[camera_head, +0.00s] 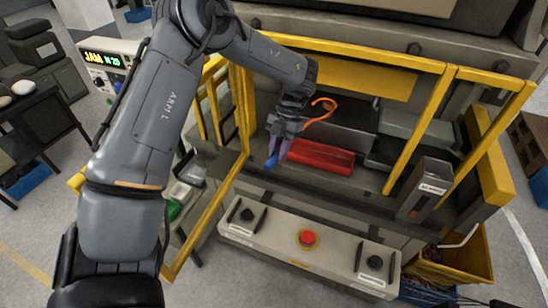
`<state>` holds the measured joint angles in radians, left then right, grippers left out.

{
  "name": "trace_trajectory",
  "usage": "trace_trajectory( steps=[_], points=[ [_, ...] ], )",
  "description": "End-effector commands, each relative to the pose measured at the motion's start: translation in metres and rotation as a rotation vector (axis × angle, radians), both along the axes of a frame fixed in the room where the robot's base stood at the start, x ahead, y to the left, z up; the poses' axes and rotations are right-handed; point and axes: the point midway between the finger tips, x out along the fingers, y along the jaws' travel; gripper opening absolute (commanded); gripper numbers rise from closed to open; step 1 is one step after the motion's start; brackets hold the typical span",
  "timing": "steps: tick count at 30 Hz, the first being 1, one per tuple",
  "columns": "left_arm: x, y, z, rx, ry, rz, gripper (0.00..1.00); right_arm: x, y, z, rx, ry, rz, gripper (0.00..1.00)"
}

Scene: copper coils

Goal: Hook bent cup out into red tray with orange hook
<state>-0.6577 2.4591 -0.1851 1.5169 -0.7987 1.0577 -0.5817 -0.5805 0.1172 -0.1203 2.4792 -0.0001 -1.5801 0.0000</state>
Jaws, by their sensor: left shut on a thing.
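My left gripper (280,146) reaches down from the left into the yellow-framed machine bay and is shut on the orange hook (318,118). The hook's curved end sticks out to the upper right of the fingers, above the tray. A blue piece (271,163) shows below the fingers; I cannot tell whether it belongs to the hook. The red tray (338,168) lies in the bay just right of the gripper. I cannot make out the bent cup. My right gripper is not in view.
Yellow guard rails (426,128) frame the bay. In front is a control panel (270,238) with a red button (308,238) and two black knobs. A grey labelled box (424,190) stands at the right. A yellow bin (462,262) is at the lower right.

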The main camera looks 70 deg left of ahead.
Motion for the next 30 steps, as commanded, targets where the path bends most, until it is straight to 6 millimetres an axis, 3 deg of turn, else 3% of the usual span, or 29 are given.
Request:
trace_trajectory(
  steps=[15, 30],
  points=[
    [0.038, 0.040, -0.002, 0.003, 0.001, 0.002, 0.00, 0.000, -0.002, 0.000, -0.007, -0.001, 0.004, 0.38],
    [0.049, 0.050, -0.001, 0.001, 0.000, 0.000, 0.00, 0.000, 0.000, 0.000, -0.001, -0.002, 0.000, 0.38]
  ],
)
